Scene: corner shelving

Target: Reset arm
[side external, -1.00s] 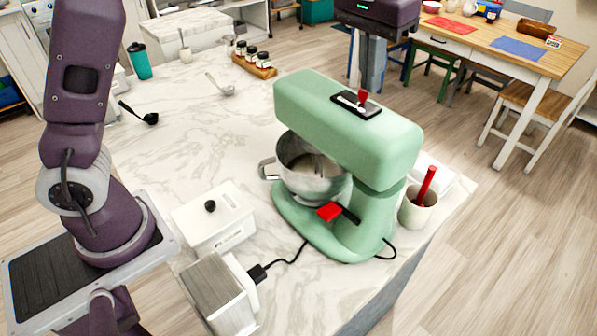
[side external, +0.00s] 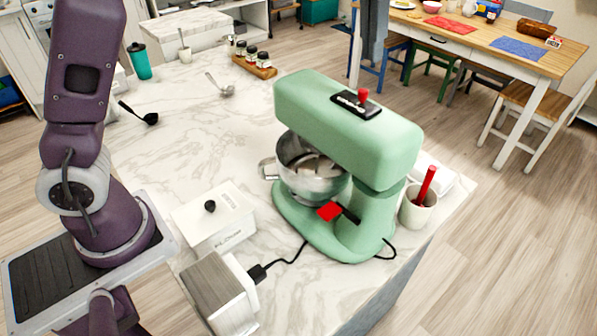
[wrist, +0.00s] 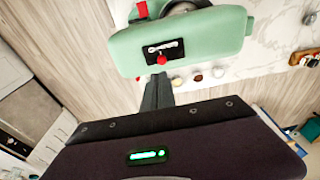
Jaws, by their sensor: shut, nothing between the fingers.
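The green stand mixer (side external: 350,125) stands on the marble counter with its head level over the metal bowl (side external: 313,180). A red knob (side external: 363,95) sits on the black panel on top of its head, and a red lever (side external: 329,211) is on its side. In the wrist view the mixer (wrist: 205,35) and its red knob (wrist: 161,59) lie just beyond my gripper (wrist: 160,80). My gripper's grey fingers are together and empty. In the side view only the fingers (side external: 373,35) show at the top edge, above and clear of the mixer.
The marble counter (side external: 185,130) holds a white lidded box (side external: 213,222), a ladle (side external: 220,85), spice jars on a wooden rack (side external: 255,62), a teal cup (side external: 139,60) and a cup with a red-handled utensil (side external: 418,210). A wooden table (side external: 485,45) with chairs stands behind.

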